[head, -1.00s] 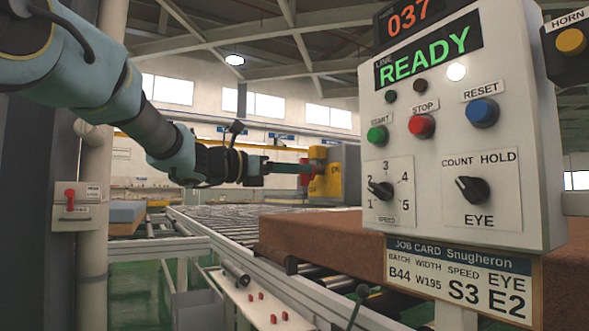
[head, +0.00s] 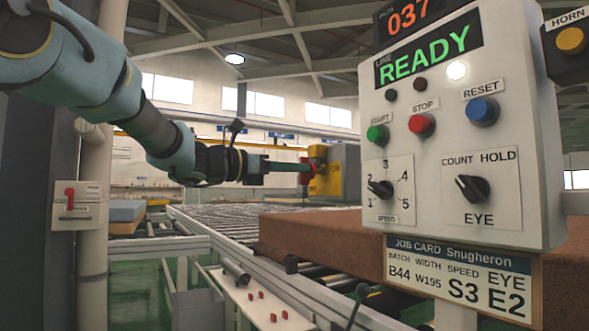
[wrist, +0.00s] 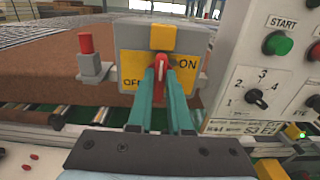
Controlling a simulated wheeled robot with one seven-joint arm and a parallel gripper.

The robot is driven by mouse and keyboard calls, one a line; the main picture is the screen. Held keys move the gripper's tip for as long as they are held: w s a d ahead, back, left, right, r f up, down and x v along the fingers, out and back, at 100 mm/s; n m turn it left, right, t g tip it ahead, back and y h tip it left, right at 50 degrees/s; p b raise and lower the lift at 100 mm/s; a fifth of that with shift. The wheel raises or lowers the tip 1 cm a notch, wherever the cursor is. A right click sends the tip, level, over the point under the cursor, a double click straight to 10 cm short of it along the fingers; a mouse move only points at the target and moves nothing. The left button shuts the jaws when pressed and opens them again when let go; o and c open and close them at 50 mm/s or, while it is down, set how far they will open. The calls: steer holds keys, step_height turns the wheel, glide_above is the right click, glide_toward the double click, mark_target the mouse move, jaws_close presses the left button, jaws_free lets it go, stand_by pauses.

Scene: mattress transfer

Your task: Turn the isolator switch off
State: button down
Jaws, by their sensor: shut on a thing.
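The isolator switch is a grey box with a yellow plate (wrist: 190,75), marked OFF at the left and ON at the right in the wrist view. The box (head: 346,170) also shows in the head view, beyond my gripper. The switch's red handle (wrist: 161,62) stands roughly upright between the two labels. My gripper (wrist: 160,72) has its teal fingers closed around the handle, partly hiding it and the OFF label. In the head view my gripper (head: 308,168) reaches the front of the box; fine contact is too small to tell.
A control panel (head: 455,130) reading READY stands close on the right. A brown mattress (head: 310,235) lies on the roller conveyor (head: 215,220). A red-topped post (wrist: 86,45) stands left of the switch. A small box with a red lever (head: 78,203) is at far left.

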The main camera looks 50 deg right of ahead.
steer(key=shift+n, duration=0.4)
steer(key=shift+w+d+f+n+p, duration=0.1)
steer(key=shift+n+p, duration=1.2)
steer(key=shift+n, duration=1.5)
steer(key=shift+w+a+f+n+p, duration=0.15)
steer(key=shift+n+p, duration=1.2)
steer(key=shift+n, duration=1.45)
steer(key=shift+w+d+n+p, duration=0.15)
steer(key=shift+n+p, duration=1.15)
steer(key=shift+n, duration=1.5)
steer(key=shift+f+n, duration=0.1)
steer(key=shift+n, duration=0.2)
steer(key=c, duration=0.8)
jaws_free()
steer(key=shift+c, duration=0.2)
